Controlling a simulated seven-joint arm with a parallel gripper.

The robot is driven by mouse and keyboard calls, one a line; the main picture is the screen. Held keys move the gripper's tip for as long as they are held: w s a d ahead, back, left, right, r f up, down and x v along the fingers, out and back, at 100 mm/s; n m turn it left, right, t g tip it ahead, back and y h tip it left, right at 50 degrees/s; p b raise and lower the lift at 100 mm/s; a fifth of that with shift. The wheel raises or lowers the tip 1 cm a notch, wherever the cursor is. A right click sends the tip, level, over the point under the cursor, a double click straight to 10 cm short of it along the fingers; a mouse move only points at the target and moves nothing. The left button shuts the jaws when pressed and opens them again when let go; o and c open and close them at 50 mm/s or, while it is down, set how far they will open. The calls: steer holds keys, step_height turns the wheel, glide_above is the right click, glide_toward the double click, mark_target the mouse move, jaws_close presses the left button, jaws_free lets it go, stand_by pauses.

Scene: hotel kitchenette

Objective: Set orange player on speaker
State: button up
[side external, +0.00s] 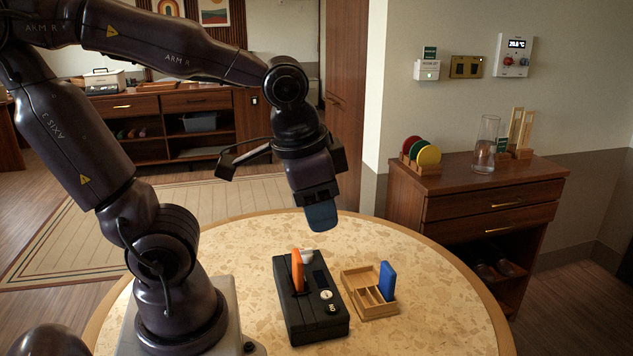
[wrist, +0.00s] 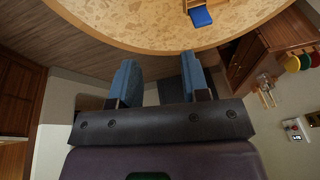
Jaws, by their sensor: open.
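The orange player (side external: 297,269) stands upright in the black speaker (side external: 316,320) on the round table in the side view. A light rounded piece shows just behind it on the speaker. A blue player (side external: 387,281) stands in the right part of the wooden rack (side external: 357,278); it also shows at the top of the wrist view (wrist: 201,17). My gripper (side external: 322,218) is above and behind the speaker, apart from everything. In the wrist view my gripper (wrist: 160,82) has its two blue fingers spread with nothing between them.
The round table (side external: 433,304) is clear to the right of the rack. A wooden cabinet (side external: 471,196) behind it carries coloured discs (side external: 428,155) and a glass vase (side external: 484,146). A wall stands at the right.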

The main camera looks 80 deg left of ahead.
steer(key=r+t, duration=0.1)
steer(key=r, duration=0.1)
steer(key=r+t+h, duration=0.1)
steer(key=shift+s+d+r+n+t, duration=0.2)
steer(key=shift+d+r+n+t, duration=0.1)
steer(key=shift+d+n, duration=0.1)
stand_by(1.8)
